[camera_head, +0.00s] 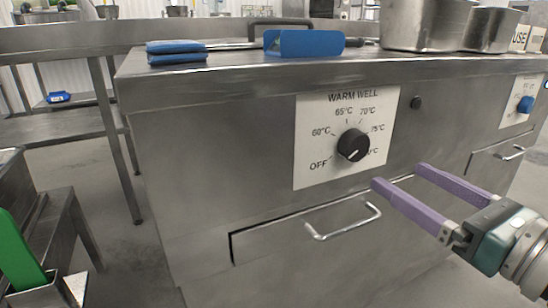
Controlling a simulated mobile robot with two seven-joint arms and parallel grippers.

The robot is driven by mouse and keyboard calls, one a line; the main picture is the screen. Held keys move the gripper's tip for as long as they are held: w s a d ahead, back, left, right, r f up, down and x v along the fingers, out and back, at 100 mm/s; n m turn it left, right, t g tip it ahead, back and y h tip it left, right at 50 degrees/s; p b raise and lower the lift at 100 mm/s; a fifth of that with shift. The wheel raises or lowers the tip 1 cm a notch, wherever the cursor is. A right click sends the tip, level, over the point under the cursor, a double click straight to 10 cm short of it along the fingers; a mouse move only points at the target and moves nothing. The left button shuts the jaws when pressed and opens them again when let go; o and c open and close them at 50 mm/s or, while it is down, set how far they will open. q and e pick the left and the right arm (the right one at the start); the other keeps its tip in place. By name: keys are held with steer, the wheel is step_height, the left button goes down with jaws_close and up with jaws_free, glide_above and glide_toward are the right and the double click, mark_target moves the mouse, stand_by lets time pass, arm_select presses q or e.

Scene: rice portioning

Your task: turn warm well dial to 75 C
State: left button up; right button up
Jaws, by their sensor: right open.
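The warm well dial (353,145) is a round black knob on a white label plate (313,112) marked WARM WELL. The plate reads OFF at lower left, then 60, 65, 70 and 75 °C clockwise, with one more mark at lower right partly hidden by the knob. A small pale mark shows on the knob's lower part; I cannot tell its exact setting. My right gripper (397,176) has two purple fingers spread apart and empty, below and right of the dial, not touching it. My left gripper is out of view.
A drawer handle (344,222) sticks out below the dial. Another plate with a blue knob (525,104) is at far right. On the counter are folded blue cloths (176,52), a blue block-like item (304,43) and metal pans (424,24). A green item (20,255) stands lower left.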

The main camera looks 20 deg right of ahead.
mark_target(359, 150)
steer(key=w, duration=0.8)
steer(key=shift+w+a, duration=0.25)
steer(key=shift+w, duration=0.05)
steer(key=c, duration=1.4)
steer(key=shift+o, duration=0.2)
steer(key=shift+r+m, duration=0.1)
steer(key=shift+m, duration=0.2)
